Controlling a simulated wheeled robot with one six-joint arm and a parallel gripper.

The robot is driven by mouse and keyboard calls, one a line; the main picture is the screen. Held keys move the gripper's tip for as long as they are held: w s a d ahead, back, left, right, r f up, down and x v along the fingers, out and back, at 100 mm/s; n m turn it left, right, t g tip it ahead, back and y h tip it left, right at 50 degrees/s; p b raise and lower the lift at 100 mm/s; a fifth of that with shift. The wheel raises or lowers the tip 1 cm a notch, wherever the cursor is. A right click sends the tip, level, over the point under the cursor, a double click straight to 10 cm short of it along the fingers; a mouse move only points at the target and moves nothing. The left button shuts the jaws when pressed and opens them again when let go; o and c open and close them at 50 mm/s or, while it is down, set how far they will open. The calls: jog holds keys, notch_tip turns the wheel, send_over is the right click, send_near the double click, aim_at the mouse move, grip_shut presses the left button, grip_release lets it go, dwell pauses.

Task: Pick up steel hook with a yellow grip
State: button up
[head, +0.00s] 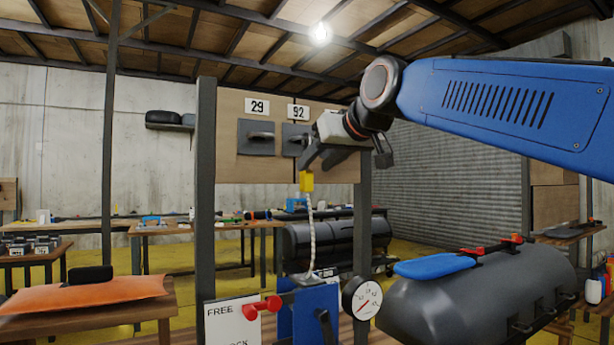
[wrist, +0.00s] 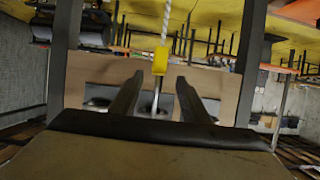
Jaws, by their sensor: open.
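The hook's yellow grip (head: 307,181) hangs just below my gripper (head: 312,158) in the head view, with a pale cord (head: 312,235) running down from it. In the wrist view the yellow grip (wrist: 160,60) is between and slightly beyond the tips of my open gripper (wrist: 160,79). A thin steel shank (wrist: 156,97) runs from the grip back between the fingers. I see no clear contact between fingers and hook. The hook's curved end cannot be made out.
A wooden panel (head: 230,160) between dark posts stands behind the gripper, with grey plates (head: 256,138) under labels 29 and 92.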

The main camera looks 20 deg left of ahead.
aim_at(310, 172)
jog(key=x, duration=0.4)
jog(key=shift+w+f, duration=0.15)
jog(key=shift+f, duration=0.05)
grip_shut()
jog(key=shift+r, duration=0.15)
